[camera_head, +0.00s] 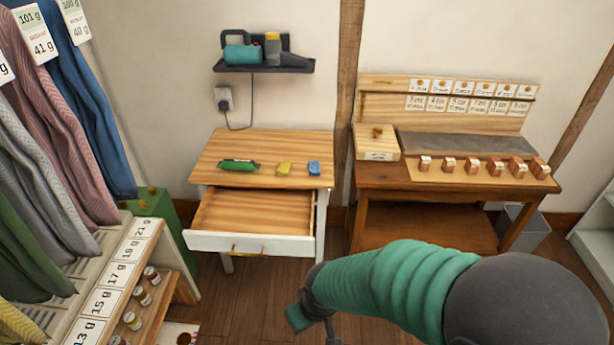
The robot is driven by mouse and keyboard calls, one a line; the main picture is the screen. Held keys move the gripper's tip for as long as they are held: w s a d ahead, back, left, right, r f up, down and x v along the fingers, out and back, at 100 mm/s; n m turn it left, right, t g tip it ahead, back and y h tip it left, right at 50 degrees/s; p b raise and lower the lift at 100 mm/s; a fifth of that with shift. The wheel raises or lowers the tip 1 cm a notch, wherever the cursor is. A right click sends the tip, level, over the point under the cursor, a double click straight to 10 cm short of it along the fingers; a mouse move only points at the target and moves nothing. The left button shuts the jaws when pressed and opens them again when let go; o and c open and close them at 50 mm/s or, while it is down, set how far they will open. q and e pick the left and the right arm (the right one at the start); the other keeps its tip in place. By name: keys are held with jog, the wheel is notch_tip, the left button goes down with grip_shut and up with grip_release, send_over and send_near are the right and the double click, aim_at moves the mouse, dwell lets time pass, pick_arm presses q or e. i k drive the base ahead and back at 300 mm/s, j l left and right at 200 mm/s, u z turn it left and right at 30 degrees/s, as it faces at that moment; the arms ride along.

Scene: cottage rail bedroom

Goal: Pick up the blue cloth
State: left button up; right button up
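A small folded blue cloth (314,168) lies at the right end of the wooden top of a small table (225,150). A yellow folded piece (284,168) and a longer green bundle (239,165) lie in a row to its left. My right arm, in a green sleeve, comes in from the lower right. Its gripper (312,322) is low in front of the table, well apart from the blue cloth, and partly cut off by the bottom edge. I cannot tell whether its fingers are open. My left gripper is out of view.
The table's drawer (255,243) is pulled open and empty. Garments (85,95), one of them blue, hang at the left above a shelf with jars. A workbench (450,178) with several small blocks stands right. A wall shelf (264,66) hangs above the table.

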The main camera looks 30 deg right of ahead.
aim_at(313, 167)
jog(key=i+l, duration=0.2)
jog(key=l, duration=0.15)
jog(key=i+l+u, duration=0.15)
jog(key=i+l, duration=0.25)
jog(key=l, duration=0.25)
jog(key=i+l+u, duration=0.15)
jog(key=l, duration=0.2)
jog(key=i+l, duration=0.25)
jog(key=l, duration=0.15)
jog(key=i+l+u, duration=0.15)
jog(key=l, duration=0.2)
jog(key=i+l, duration=0.2)
jog(key=l, duration=0.2)
jog(key=u, duration=0.05)
